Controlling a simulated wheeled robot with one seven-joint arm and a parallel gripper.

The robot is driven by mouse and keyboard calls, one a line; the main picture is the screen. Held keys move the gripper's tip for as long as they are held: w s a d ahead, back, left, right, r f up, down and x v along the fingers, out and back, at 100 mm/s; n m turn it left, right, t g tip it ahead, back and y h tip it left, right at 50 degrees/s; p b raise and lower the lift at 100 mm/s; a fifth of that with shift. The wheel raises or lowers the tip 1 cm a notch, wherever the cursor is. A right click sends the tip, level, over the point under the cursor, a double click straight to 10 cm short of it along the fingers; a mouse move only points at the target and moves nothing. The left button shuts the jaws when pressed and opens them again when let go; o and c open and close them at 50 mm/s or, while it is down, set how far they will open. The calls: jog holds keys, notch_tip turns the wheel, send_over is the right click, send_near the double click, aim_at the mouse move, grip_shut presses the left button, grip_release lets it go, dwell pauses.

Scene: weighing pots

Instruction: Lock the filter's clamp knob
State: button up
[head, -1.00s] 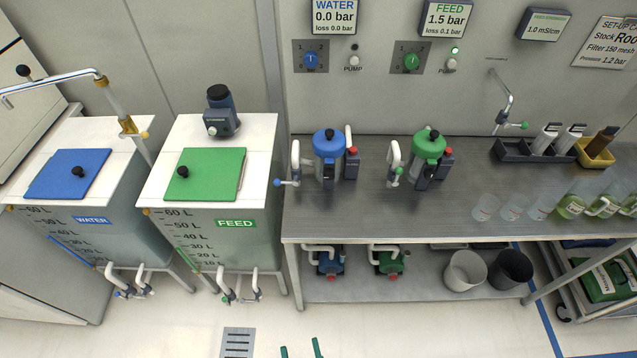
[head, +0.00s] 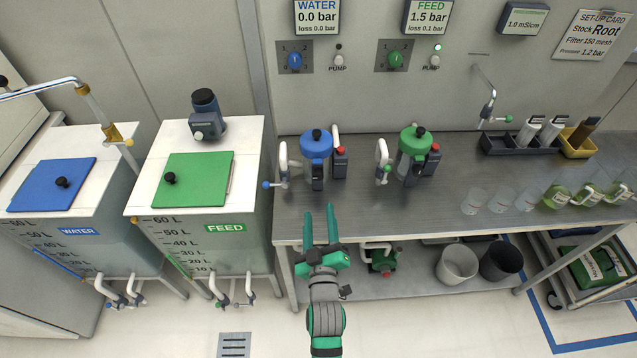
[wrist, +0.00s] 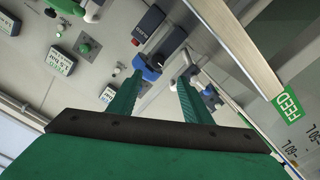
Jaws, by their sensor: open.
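Two filters stand on the steel bench. The blue-capped filter (head: 316,145) has its clamp knob on top, and the green-capped filter (head: 416,141) stands to its right. My gripper (head: 320,224) is open and empty in front of the bench's front edge, below the blue filter in the head view, touching neither filter. In the wrist view, my two green fingers (wrist: 157,98) stand apart, and the blue filter cap (wrist: 146,70) shows beyond them. I cannot tell from these frames how either clamp knob is set.
The blue-lidded water tank (head: 92,232) and green-lidded feed tank (head: 228,228) stand left. Several beakers (head: 526,203) and a dark rack (head: 505,147) occupy the bench's right. Bare bench (head: 345,205) lies before the filters. A white bucket (head: 456,264) sits on the lower shelf.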

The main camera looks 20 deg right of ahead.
aim_at(318, 178)
jog(key=shift+w+d+r, duration=0.25)
jog(key=shift+w+d, duration=0.05)
jog(key=shift+w, duration=0.25)
jog(key=x, duration=1)
jog(key=shift+w, duration=0.15)
jog(key=shift+c, duration=0.4)
jog(key=c, duration=1)
